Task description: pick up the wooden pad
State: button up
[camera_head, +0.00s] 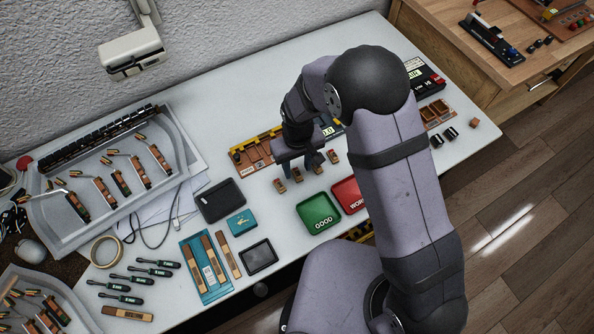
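Several small wooden pieces with brass-coloured parts stand in a short row on the white table, among them one at the left end (280,186), one beside it (297,174) and one at the right end (333,157). I cannot tell which of these, if any, is the wooden pad. A small brown block (474,122) lies alone near the table's right edge. My gripper (312,164) points down over the row, close to the pieces in its middle. Its fingers partly hide them. The gap between the fingers is too small to read.
A green GOOD tray (318,213) and a red WORN tray (349,195) sit just in front of the row. A wooden fixture with a yellow-black edge (252,156) lies behind. A black tray (220,201) and teal box (242,223) are left. Clear tabletop lies farther back.

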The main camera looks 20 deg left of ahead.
aim_at(297, 173)
jog(key=shift+f, duration=0.95)
jog(key=shift+c, duration=0.3)
grip_shut()
notch_tip(297, 173, up, 10)
jog(key=b, duration=0.2)
jog(key=w+d+f+n+p, duration=0.1)
jog(key=w+f+p, duration=0.1)
jog(key=w, duration=1.8)
